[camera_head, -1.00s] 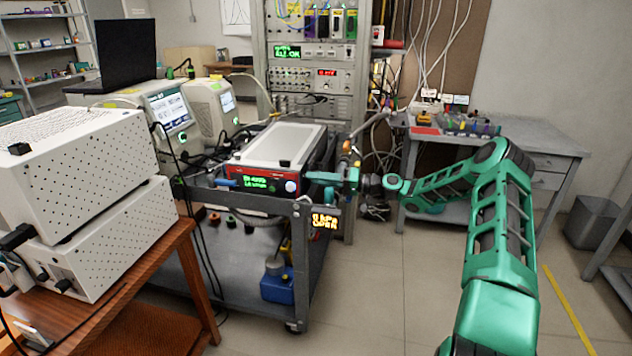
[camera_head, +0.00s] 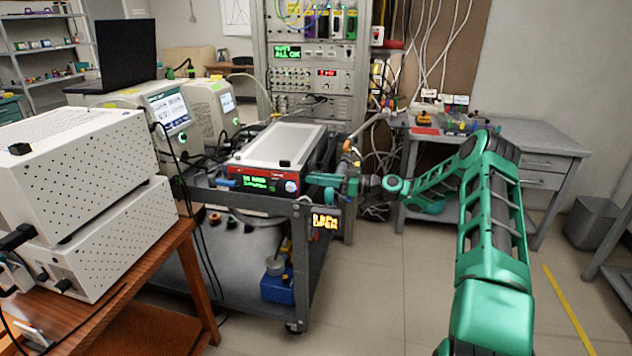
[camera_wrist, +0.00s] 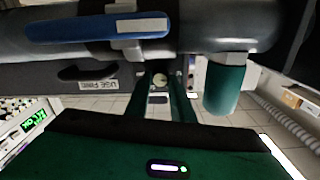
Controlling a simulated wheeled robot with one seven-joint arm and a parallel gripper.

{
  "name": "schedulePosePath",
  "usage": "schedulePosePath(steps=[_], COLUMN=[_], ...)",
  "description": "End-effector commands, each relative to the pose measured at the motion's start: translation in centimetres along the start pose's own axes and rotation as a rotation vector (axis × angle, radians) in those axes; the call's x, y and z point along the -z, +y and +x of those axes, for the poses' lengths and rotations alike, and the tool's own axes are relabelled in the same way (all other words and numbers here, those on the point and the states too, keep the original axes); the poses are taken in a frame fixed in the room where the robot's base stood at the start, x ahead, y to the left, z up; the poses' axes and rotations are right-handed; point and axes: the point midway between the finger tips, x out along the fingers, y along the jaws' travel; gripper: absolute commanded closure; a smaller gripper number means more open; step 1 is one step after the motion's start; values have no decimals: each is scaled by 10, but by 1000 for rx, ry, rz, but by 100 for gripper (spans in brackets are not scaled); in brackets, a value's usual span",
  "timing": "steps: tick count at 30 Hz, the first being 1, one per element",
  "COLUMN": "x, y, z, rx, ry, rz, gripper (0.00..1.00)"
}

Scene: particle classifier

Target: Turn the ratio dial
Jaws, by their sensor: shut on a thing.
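The red-fronted instrument (camera_head: 258,174) sits on the cart's top shelf, with a green-lit display and a pale blue-ringed knob (camera_head: 291,186) at the right of its front. My gripper (camera_head: 310,179) reaches in from the right, its teal fingers level with the panel and close to its right end. In the wrist view, the two fingers (camera_wrist: 161,90) are closed around a small round pale knob (camera_wrist: 160,79), which appears to be the ratio dial. Its markings are too small to read, and the fingers hide its sides.
A dark pipe (camera_wrist: 190,20) with a blue lever (camera_wrist: 98,27) and a teal cylinder (camera_wrist: 224,88) lie close to my fingers.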

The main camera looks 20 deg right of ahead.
Motion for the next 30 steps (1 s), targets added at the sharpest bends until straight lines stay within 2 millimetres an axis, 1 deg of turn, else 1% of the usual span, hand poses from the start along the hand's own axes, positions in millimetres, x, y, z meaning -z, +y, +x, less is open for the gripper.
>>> schedulePosePath(steps=[1,18,19,27,30], x=[-9,-10,-10,-5,-4], y=[1,0,1,0,1], z=[-2,-2,-2,-2,-5], rx=[-2,-1,-2,-1,-2], ry=[-15,-15,-15,-7,-6], rz=[-1,-27,-27,-33,-34], gripper=[100,100,71,71,71])
